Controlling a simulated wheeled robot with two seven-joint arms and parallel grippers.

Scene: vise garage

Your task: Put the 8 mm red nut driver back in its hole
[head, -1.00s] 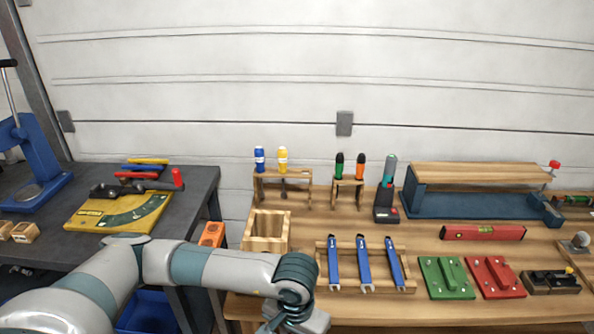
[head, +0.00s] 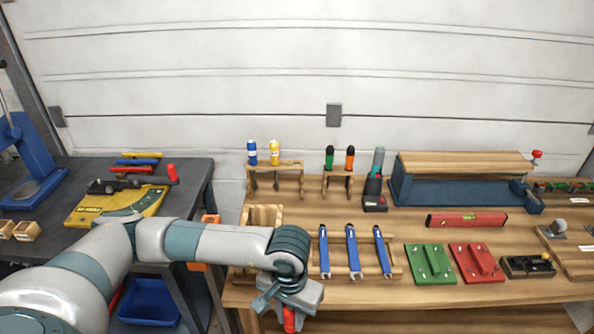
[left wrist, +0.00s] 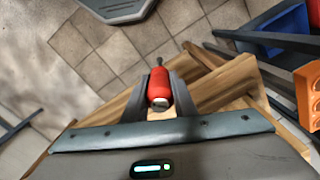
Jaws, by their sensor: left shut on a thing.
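My left gripper (head: 289,306) is shut on the red nut driver (head: 289,320) in front of the workbench's front edge. In the left wrist view the red handle (left wrist: 158,84) sits between the two fingers, with its short dark shaft pointing away toward the floor. A wooden rack (head: 290,166) at the back of the bench holds a blue driver (head: 252,152) and a yellow driver (head: 275,152) at its left; its right part looks empty. Any size marking is too small to read. My right gripper is not in view.
A second rack (head: 337,177) holds green and orange-topped tools. A wooden box (head: 264,215) and a tray of blue wrenches (head: 351,250) stand between my gripper and the racks. A cordless tool (head: 376,185) stands right of them.

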